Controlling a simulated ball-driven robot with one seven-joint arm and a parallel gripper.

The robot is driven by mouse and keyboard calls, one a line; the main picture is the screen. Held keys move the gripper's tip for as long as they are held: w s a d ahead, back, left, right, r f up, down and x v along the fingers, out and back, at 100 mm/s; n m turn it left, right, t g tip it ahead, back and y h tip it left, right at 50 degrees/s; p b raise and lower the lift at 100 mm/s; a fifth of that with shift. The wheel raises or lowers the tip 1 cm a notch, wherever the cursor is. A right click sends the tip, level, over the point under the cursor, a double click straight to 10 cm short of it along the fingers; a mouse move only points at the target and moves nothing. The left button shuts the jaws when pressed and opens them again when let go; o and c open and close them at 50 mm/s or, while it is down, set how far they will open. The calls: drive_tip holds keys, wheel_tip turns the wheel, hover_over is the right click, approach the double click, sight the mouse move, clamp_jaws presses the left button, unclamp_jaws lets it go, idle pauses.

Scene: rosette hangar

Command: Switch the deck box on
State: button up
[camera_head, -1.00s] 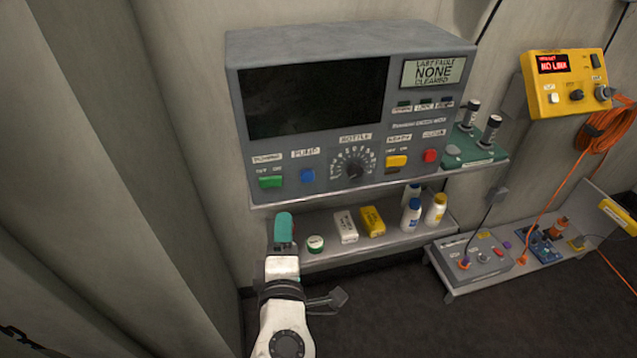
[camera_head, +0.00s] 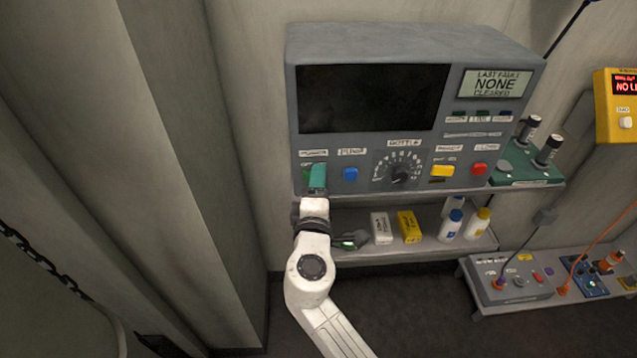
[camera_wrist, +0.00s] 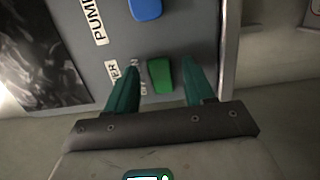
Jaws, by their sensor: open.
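The large grey box (camera_head: 415,60), which I take for the deck box, stands on a wall shelf in the head view. Its big screen (camera_head: 372,98) is dark, and its small display reads "LAST FAULT NONE CLEARED". Its green switch (camera_head: 306,173) is at the lower left of the front panel, mostly hidden behind my gripper (camera_head: 317,178). In the wrist view the green switch (camera_wrist: 161,75) shows between the two teal fingers of my gripper (camera_wrist: 163,84), with gaps on both sides. My gripper is open and empty. I cannot tell whether the fingers touch the panel.
A blue button (camera_head: 350,173), a dial (camera_head: 400,175), a yellow switch (camera_head: 442,171) and a red button (camera_head: 479,169) share the panel. Below, a shelf (camera_head: 420,243) holds small packs and bottles. A yellow box (camera_head: 610,105) hangs at right.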

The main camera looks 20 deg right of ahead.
drive_tip(key=shift+w, duration=0.1)
clamp_jaws()
drive_tip(key=n+y, duration=0.1)
drive_tip(key=n+t+y, duration=0.1)
drive_tip(key=y, duration=0.1)
drive_tip(key=shift+d, duration=0.35)
idle(0.4)
unclamp_jaws()
idle(0.3)
drive_tip(key=b+v, duration=0.1)
drive_tip(key=v, duration=1)
